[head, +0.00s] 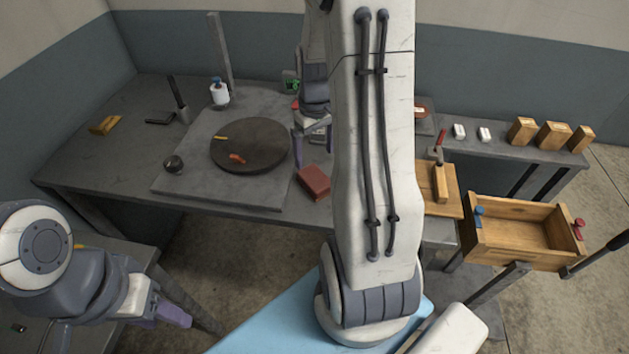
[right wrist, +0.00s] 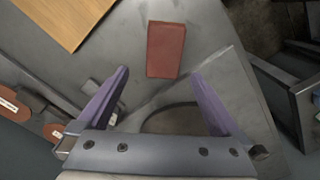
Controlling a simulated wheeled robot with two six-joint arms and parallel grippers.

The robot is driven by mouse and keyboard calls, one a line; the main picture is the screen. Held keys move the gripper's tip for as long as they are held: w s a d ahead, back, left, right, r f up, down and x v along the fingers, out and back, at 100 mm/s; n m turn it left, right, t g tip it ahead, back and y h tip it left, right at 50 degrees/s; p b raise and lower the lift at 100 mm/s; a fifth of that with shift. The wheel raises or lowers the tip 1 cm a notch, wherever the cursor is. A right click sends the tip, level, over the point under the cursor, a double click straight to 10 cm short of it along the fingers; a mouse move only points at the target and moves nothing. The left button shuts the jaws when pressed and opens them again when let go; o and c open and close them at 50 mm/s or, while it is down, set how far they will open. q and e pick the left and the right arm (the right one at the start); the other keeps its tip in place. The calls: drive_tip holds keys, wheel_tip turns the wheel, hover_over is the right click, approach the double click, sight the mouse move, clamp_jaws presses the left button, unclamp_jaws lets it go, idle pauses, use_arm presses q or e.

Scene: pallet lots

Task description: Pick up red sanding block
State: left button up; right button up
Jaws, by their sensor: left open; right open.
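The red sanding block (head: 313,182) lies on the grey table near its front edge, just right of the grey board with the dark round disc. In the right wrist view the red block (right wrist: 166,50) lies beyond the fingertips, roughly in line with the gap between them. My right gripper (head: 312,148) is open and empty, behind the block in the head view and partly hidden by my arm. Its purple fingers (right wrist: 160,75) are spread with nothing between them. My left gripper (head: 168,312) is open and away from the block, at the lower left.
The dark disc (head: 250,146) carries small orange and yellow pieces. A dark ball (head: 173,164) and a white bottle (head: 219,93) stand near it. On the right are a wooden drawer box (head: 520,250) and several wooden blocks (head: 553,134).

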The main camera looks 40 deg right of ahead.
sight(314, 176)
drive_tip(key=shift+f, duration=0.85)
drive_tip(key=f, duration=0.4)
drive_tip(key=shift+s+a+f+p, duration=0.15)
drive_tip(key=shift+s+a+p, duration=0.1)
drive_tip(key=shift+a+p, duration=0.1)
drive_tip(key=shift+f, duration=0.45)
drive_tip(key=c, duration=1.5)
drive_tip(key=shift+w+r, duration=0.1)
drive_tip(key=shift+r, duration=0.45)
drive_tip(key=shift+c, duration=0.2)
drive_tip(key=r, duration=0.1)
drive_tip(key=s+r, duration=0.1)
drive_tip(key=r, duration=0.1)
drive_tip(key=shift+s+d+r+b, duration=0.15)
drive_tip(key=shift+d+r+b, duration=0.2)
drive_tip(key=shift+r+b, duration=0.05)
drive_tip(key=s+d+r, duration=0.4)
drive_tip(key=s+r, duration=0.2)
drive_tip(key=s, duration=0.3)
drive_tip(key=shift+d+b, duration=0.35)
drive_tip(key=shift+b, duration=0.05)
drive_tip(key=shift+s+r, duration=0.1)
